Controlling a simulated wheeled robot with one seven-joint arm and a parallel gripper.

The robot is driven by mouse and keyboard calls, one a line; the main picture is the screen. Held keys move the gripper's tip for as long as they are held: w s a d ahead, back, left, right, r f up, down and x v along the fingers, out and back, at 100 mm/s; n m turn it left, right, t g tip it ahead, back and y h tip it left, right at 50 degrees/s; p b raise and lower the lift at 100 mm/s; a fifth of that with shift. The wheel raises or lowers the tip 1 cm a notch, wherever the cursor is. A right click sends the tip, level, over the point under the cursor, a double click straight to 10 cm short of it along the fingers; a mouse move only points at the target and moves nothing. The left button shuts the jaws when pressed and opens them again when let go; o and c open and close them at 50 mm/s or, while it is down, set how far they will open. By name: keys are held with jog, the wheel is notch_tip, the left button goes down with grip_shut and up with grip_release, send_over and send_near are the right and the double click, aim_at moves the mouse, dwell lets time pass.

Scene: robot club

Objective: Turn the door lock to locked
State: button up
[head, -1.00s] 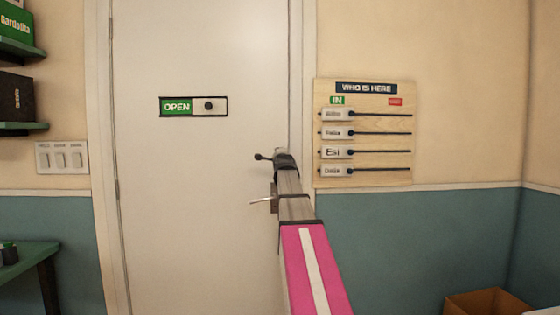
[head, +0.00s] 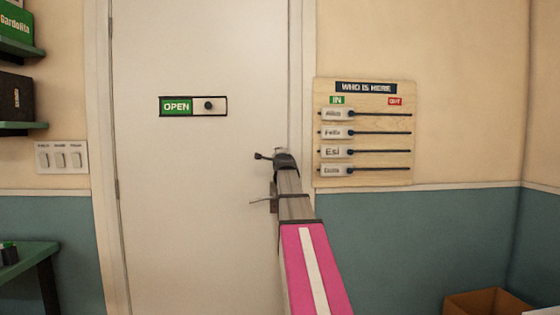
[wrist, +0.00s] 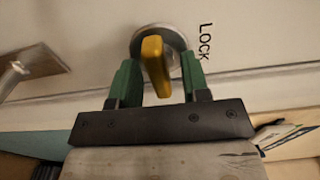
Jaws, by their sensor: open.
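The lock's yellow turn knob (wrist: 153,60) sits on a round silver plate (wrist: 175,38) on the white door (head: 190,200), with the word LOCK (wrist: 204,42) printed beside it. In the wrist view the knob's long side runs nearly up and down, tilted slightly. My gripper (wrist: 159,68) is open, its two green fingers on either side of the knob. Gaps show between the fingers and the knob; I cannot tell whether any part touches. In the head view my arm hides the lock and most of the gripper.
The door's lever handle (head: 262,201) is just below the gripper and also shows in the wrist view (wrist: 22,70). An OPEN slider sign (head: 193,106) is higher on the door. A name board (head: 365,135) hangs on the wall to the right.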

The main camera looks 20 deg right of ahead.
jog(key=v, duration=1)
jog(key=shift+s, duration=0.2)
jog(key=s+a+f+n+g+y, duration=0.1)
jog(key=a+f+n+g, duration=0.25)
jog(key=f, duration=0.75)
jog(key=s+a+f+n+g+y, duration=0.1)
jog(key=a+f+n+g, duration=0.2)
jog(key=f, duration=0.9)
jog(key=s+a+f+n+g+y, duration=0.1)
jog(key=a+f+n+g, duration=0.2)
jog(key=f, duration=0.8)
jog(key=s+a+f+n+g+y, duration=0.1)
jog(key=s+a+f+n+g, duration=0.3)
jog(key=s+f, duration=0.6)
jog(key=s+a+f+n+g+y, duration=0.1)
jog(key=s+a+f+n+g, duration=0.3)
jog(key=f, duration=1.3)
jog(key=s+a+n, duration=0.3)
jog(key=s+n, duration=0.1)
jog(key=s, duration=0.2)
jog(key=shift+s+a+f, duration=0.25)
jog(key=shift+a+f, duration=0.05)
jog(key=shift+a, duration=0.05)
